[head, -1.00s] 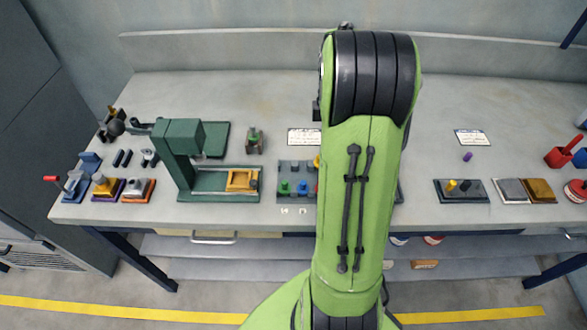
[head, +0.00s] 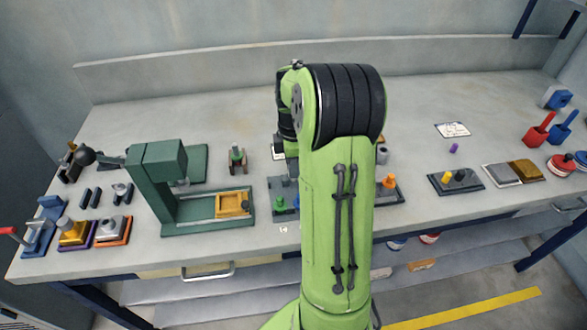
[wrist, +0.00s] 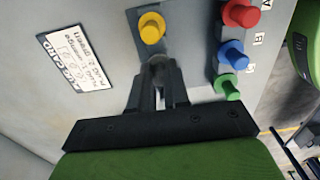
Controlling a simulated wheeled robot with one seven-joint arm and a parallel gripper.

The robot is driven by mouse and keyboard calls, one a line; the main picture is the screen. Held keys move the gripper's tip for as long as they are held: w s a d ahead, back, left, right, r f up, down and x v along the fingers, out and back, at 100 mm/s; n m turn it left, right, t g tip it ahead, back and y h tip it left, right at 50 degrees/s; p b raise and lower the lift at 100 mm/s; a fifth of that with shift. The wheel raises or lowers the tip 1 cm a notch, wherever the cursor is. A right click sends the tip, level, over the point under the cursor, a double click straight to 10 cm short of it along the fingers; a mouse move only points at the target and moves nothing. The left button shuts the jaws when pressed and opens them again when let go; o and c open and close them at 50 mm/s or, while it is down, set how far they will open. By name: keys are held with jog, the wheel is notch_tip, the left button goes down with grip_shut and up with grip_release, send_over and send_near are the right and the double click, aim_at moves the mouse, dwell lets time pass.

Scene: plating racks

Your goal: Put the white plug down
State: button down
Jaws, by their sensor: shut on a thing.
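In the wrist view my gripper (wrist: 158,88) is shut on a small pale grey-white piece (wrist: 157,66), which I take to be the white plug. Only a little of it shows between the fingertips. Red (wrist: 240,13), blue (wrist: 232,56) and green (wrist: 227,88) plugs stand along the rack's right side. In the head view my arm hides the gripper and most of the rack (head: 283,183).
A card with writing (wrist: 76,57) lies left of the rack. A green press (head: 160,180) stands left of my arm. To the right are a dark tray (head: 456,180) with a yellow peg, a small purple piece (head: 454,148) and red and blue holders (head: 538,128). The back of the bench is clear.

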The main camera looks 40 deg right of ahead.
jog(key=shift+f, duration=0.45)
jog(key=c, duration=1.1)
grip_release()
